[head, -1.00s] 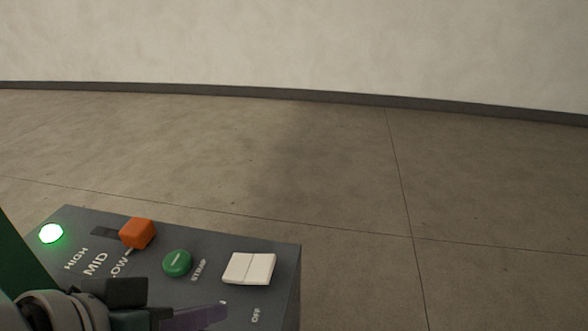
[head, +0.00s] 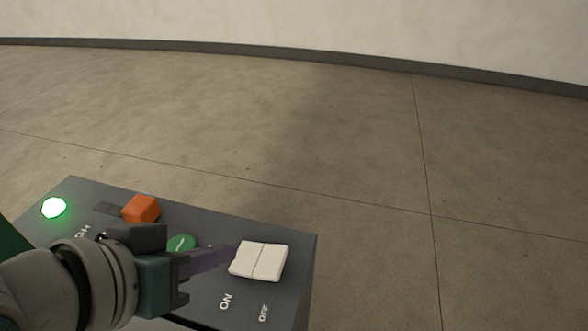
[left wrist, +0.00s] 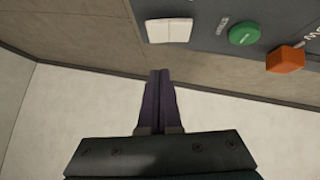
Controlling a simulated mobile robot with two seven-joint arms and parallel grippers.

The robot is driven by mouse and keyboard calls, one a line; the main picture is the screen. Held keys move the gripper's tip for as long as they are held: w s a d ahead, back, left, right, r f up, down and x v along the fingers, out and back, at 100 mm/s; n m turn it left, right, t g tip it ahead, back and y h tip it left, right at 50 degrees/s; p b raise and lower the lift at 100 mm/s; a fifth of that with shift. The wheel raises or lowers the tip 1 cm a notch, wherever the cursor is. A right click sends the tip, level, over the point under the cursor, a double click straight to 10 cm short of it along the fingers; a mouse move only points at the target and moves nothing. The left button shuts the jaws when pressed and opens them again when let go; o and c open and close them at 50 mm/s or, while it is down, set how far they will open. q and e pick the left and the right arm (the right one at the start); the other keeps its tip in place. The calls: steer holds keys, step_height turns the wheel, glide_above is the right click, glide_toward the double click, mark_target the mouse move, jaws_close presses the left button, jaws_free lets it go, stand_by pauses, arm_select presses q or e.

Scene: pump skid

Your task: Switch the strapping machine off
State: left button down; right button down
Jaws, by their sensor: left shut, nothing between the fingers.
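The strapping machine's grey control panel (head: 205,295) is at the lower left of the head view. It carries a white rocker switch (head: 259,261) marked ON at its left half and OFF at its right half. The switch also shows at the top of the left wrist view (left wrist: 169,31). A green lamp (head: 54,208) is lit at the panel's far left corner. My left gripper (head: 232,256) is shut and empty, its purple fingertips close to the left edge of the switch. In the wrist view a gap shows between fingertips and switch; contact cannot be told. My right gripper is not in view.
An orange slider knob (head: 141,208) and a green round STRAP button (head: 182,244) sit on the same panel, the button partly behind my left gripper. Open concrete floor (head: 370,200) lies beyond and to the right, with a pale wall (head: 400,35) behind.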

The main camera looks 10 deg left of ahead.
arm_select(q)
steer(key=b, duration=0.2)
glide_above(270, 257)
steer(key=s+a, duration=0.2)
steer(key=s, duration=0.1)
step_height(270, 257, down, 5)
steer(key=shift+w+d+f, duration=0.1)
steer(key=shift+d+f, duration=0.05)
steer(key=shift+f, duration=0.05)
steer(key=shift+d+f+b, duration=0.15)
steer(key=shift+f, duration=0.45)
steer(key=shift+d+f+b, duration=0.15)
steer(key=shift+f, duration=0.45)
steer(key=shift+d+f, duration=0.2)
steer(key=shift+f, duration=0.35)
steer(key=shift+a, duration=0.1)
